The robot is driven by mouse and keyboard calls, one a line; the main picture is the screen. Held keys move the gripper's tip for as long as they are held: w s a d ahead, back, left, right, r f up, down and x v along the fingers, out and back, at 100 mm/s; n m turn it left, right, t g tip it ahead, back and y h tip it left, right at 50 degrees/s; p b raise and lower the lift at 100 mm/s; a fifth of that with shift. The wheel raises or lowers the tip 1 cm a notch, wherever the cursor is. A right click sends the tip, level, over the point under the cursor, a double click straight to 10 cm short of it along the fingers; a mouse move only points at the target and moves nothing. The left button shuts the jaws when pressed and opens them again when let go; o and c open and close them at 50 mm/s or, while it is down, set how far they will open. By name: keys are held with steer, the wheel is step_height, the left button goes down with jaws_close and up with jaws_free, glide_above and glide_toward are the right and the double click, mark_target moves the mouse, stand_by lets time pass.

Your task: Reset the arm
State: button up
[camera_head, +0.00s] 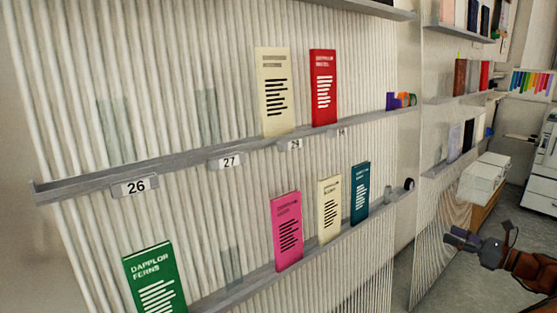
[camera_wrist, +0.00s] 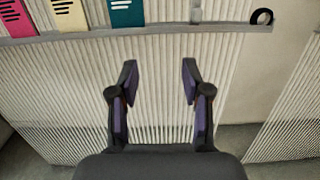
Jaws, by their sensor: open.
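My gripper (camera_head: 462,240) is at the lower right of the head view, out in front of the wall and apart from the shelves. In the wrist view my gripper (camera_wrist: 160,80) shows two dark fingers spread wide, with nothing between them. Behind the fingers is the ribbed white wall panel (camera_wrist: 150,105) below a grey ledge (camera_wrist: 160,28). My orange arm reaches in from the right edge of the head view.
The upper ledge (camera_head: 80,184) holds a cream booklet (camera_head: 275,92) and a red booklet (camera_head: 323,88). The lower ledge (camera_head: 235,295) holds pink (camera_head: 287,231), cream (camera_head: 329,209) and teal (camera_head: 360,193) booklets. A green booklet (camera_head: 155,280) stands lower left. White boxes (camera_head: 483,178) and a printer (camera_head: 543,165) stand right.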

steer(key=w+a+r+n+g+y, duration=0.1)
steer(key=a+r+n+g+y, duration=0.2)
steer(key=a, duration=0.9)
steer(key=a+r+n+g+y, duration=0.1)
steer(key=a+r+n+g, duration=0.3)
steer(key=a, duration=0.7)
steer(key=s+a+r+n+g+h, duration=0.1)
steer(key=s+a+n+g, duration=0.3)
steer(key=a, duration=0.5)
steer(key=s+a+r+n+g, duration=0.1)
steer(key=s+a+n+g, duration=0.1)
steer(key=s+a+n, duration=0.45)
steer(key=s+a+f+n+g+h, duration=0.25)
steer(key=s+a, duration=0.25)
steer(key=s, duration=0.4)
steer(key=s+a+f+n+g+h, duration=0.2)
steer(key=s+a+f+n+h, duration=0.15)
steer(key=s, duration=0.45)
steer(key=s+d+f+n+h, duration=0.3)
steer(key=s+d+f+h, duration=0.15)
steer(key=s, duration=0.35)
steer(key=s+d+f+n+h, duration=0.25)
steer(key=s+d, duration=0.25)
steer(key=s, duration=0.3)
step_height(320, 180, up, 13)
steer(key=t+p, duration=0.1)
steer(key=p, duration=1.1)
steer(key=shift+r+h+p, duration=0.15)
steer(key=shift+h+p, duration=0.15)
